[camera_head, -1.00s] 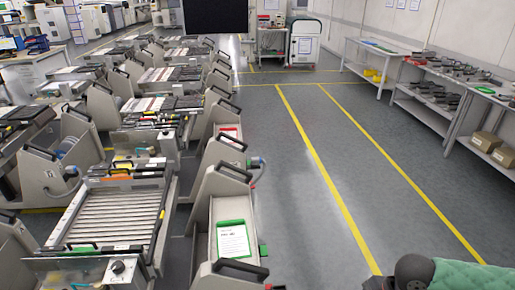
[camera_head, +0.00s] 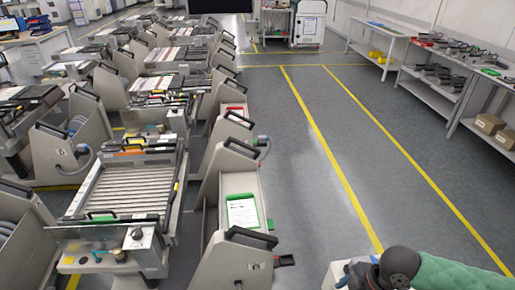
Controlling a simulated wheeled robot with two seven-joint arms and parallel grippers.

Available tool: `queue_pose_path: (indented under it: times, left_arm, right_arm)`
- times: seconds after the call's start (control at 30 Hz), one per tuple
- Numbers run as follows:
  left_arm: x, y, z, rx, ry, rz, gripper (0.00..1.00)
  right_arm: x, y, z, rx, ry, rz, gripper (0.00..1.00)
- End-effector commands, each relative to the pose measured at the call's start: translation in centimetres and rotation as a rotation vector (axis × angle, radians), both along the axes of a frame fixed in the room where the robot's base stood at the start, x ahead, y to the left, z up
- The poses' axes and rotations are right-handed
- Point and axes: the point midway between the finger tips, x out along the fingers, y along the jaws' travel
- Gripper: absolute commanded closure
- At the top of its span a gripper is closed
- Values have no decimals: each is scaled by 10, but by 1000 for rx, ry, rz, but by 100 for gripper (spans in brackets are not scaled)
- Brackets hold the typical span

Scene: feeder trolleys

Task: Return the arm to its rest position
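A part of my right arm shows at the bottom right, with a black rounded joint (camera_head: 400,264) and a green quilted cover (camera_head: 455,275). A pale block with a small blue mark (camera_head: 345,272) shows beside the joint. No gripper fingers show, so I cannot tell whether the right gripper holds anything. My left arm and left gripper are out of view.
A grey feeder trolley (camera_head: 232,262) with a green-edged white card (camera_head: 242,212) stands at the lower middle. A slatted feeder bank (camera_head: 125,190) is left of it. Yellow-lined floor (camera_head: 310,180) is clear. Shelves (camera_head: 430,95) line the right wall.

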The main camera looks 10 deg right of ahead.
Motion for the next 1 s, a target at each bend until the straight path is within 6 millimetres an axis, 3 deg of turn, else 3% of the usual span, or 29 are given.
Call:
queue_pose_path:
  times: [0.2,0.3,0.6,1.0]
  left_arm:
    - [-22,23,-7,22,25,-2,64]
    - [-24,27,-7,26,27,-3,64]
    - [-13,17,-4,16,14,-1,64]
    - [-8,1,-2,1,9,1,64]
  right_arm:
    - [4,28,-12,22,-29,-96,35]
    - [6,39,-16,28,-41,-155,35]
    - [12,63,-27,39,-63,-366,35]
    - [10,74,-40,28,-47,-716,35]
